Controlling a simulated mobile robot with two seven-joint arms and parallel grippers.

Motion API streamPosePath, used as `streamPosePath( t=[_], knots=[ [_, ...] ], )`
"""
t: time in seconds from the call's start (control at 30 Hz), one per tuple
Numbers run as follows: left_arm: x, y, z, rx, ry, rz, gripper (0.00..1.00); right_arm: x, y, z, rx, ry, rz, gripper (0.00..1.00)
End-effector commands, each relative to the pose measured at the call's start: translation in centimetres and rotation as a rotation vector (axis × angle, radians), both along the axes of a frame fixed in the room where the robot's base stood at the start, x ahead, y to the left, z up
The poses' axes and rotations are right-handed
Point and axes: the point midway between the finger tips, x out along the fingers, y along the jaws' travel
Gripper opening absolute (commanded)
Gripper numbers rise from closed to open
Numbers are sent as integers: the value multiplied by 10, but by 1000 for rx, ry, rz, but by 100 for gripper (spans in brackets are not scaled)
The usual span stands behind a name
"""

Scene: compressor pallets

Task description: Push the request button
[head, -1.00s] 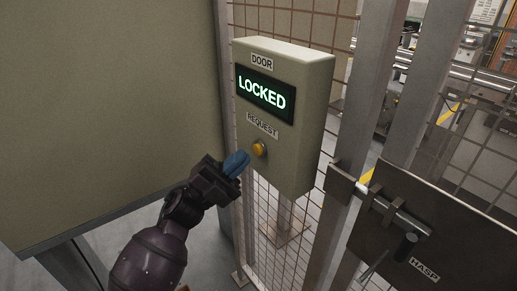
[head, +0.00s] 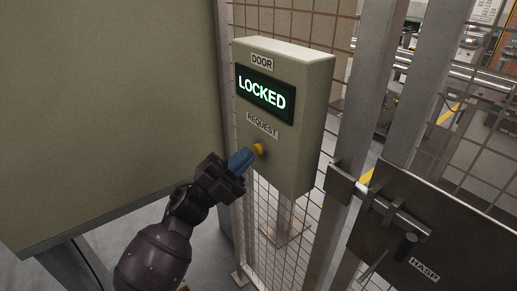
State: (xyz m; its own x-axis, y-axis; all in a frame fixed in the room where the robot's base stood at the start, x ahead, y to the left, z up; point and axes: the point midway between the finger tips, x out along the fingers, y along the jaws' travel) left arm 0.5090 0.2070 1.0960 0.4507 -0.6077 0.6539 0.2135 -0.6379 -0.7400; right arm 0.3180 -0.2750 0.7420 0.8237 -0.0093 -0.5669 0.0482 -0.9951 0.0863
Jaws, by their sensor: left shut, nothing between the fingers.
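The request button (head: 259,149) is a small yellow knob on the front of a beige control box (head: 309,125), under a "REQUEST" label (head: 262,125). Above it, a lit display (head: 265,97) under a "DOOR" label reads "LOCKED" in green letters. My left gripper (head: 247,158) is shut and empty, with blue fingertips. The tips are at the lower left side of the button and hide part of it. I cannot tell whether they touch it. My right gripper is not in the head view.
The box is mounted on a wire mesh fence with metal posts (head: 357,110). A dark latch plate (head: 440,235) marked "HASP" with a bolt is at the lower right. A large beige panel (head: 110,110) fills the left. Machinery shows behind the fence.

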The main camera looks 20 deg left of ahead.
Motion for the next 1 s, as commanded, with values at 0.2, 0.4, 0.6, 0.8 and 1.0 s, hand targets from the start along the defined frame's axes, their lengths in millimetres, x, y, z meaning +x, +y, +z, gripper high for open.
streamPosePath(
  t=[0.2,0.4,0.6,0.8,1.0],
  knots=[
    [2,-1,0,0,0,0,0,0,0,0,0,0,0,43],
    [4,-2,0,0,0,0,0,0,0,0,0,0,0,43],
    [5,-3,0,0,0,0,0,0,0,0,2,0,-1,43],
    [7,-4,0,0,1,-1,0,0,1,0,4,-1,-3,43],
    [6,-4,0,0,0,0,0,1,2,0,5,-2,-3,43]
  ],
)
